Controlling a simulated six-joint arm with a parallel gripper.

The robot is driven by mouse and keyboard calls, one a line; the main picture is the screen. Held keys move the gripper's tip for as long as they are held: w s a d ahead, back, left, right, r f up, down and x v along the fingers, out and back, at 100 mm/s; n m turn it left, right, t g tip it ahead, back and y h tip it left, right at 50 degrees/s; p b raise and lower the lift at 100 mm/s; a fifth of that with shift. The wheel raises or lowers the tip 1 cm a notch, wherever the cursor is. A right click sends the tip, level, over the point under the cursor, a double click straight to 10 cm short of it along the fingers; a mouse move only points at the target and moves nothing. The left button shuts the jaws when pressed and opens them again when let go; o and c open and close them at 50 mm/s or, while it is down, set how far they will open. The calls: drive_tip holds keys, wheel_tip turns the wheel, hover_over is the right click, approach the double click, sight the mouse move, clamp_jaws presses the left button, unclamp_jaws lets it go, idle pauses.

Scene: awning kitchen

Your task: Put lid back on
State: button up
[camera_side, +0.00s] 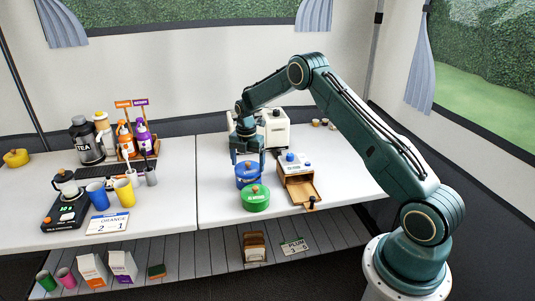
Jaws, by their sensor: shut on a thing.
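My gripper (247,160) points down at the blue canister (246,183) near the middle of the right table. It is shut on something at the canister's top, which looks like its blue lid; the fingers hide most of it. I cannot tell whether the lid is seated on the canister or just above it. A green canister (256,203) with a lid and small knob stands just in front of the blue one.
A wooden box grinder (298,183) with an open drawer stands close on the right. A cream appliance (273,130) is behind my gripper. The right table's front left is clear.

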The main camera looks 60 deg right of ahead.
drive_tip(key=shift+f, duration=1.1)
drive_tip(key=shift+f, duration=0.15)
idle(1.5)
drive_tip(key=o, duration=0.8)
drive_tip(key=shift+o, duration=0.2)
drive_tip(key=shift+r, duration=3.5)
